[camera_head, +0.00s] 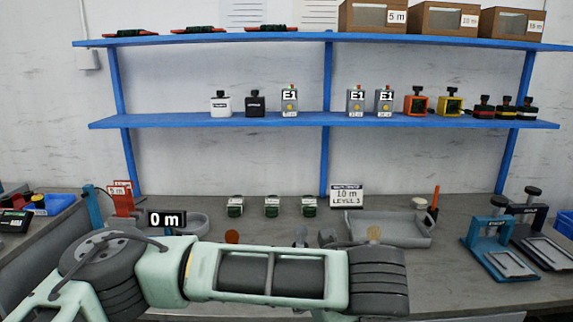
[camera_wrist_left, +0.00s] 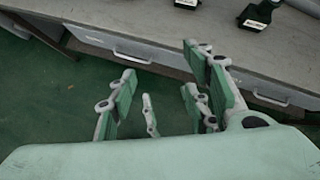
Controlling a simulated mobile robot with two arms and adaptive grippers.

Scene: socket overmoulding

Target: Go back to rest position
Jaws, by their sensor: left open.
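My left gripper (camera_wrist_left: 165,88) shows in the left wrist view with its fingers spread apart and nothing between them. It hangs over the green floor (camera_wrist_left: 50,108), in front of the grey bench's drawer fronts (camera_wrist_left: 110,45). In the head view, a pale green and dark grey arm of mine (camera_head: 270,274) lies across the lower part of the picture, in front of the bench. No gripper fingers show in the head view. My right gripper is not in view.
The grey bench (camera_head: 465,280) holds a grey tray (camera_head: 400,240), several small dark-topped items and blue and black frames (camera_head: 495,255) at right. Blue shelves (camera_head: 300,120) above carry bottles, boxes and labelled devices. My arm hides part of the bench's front.

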